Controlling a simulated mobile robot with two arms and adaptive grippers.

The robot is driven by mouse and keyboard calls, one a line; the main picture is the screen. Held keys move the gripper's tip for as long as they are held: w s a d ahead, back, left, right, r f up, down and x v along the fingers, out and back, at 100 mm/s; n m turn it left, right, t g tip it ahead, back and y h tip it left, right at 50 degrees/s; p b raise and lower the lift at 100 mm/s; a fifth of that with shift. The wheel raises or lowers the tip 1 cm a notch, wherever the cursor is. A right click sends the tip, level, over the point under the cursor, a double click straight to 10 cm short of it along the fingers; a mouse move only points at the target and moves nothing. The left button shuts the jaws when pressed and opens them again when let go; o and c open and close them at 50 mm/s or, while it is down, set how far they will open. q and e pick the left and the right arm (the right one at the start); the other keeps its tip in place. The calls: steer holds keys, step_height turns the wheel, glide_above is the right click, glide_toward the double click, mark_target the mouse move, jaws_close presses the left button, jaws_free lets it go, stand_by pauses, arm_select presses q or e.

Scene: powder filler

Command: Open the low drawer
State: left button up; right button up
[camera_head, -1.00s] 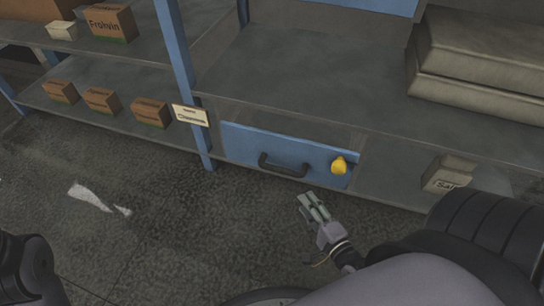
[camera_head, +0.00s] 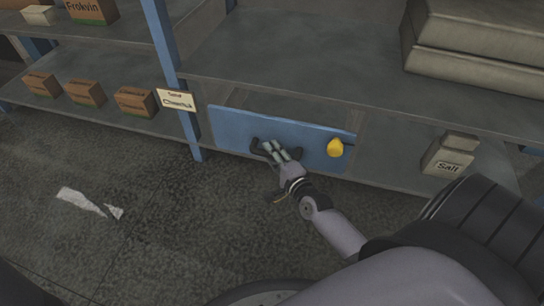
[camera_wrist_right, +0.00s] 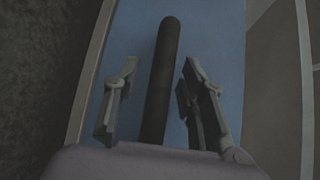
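The low drawer has a blue front (camera_head: 235,126) under the grey shelf and looks shut or nearly so. Its black handle (camera_head: 258,147) is partly hidden by my right gripper (camera_head: 271,150). In the right wrist view the handle (camera_wrist_right: 160,80) runs as a dark bar between the two fingers of my right gripper (camera_wrist_right: 158,95). The fingers are apart, with a gap on each side of the bar, and the blue drawer front (camera_wrist_right: 205,35) lies behind. My left gripper is not in view.
A yellow knob (camera_head: 335,148) sits at the right of the drawer front. A blue post (camera_head: 166,60) stands left of the drawer. A salt box (camera_head: 446,160) stands at right. The floor in front is mostly clear, with white scraps (camera_head: 80,201).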

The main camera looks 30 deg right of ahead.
steer(key=shift+w, duration=0.15)
steer(key=shift+c, duration=0.2)
jaws_close()
stand_by(0.7)
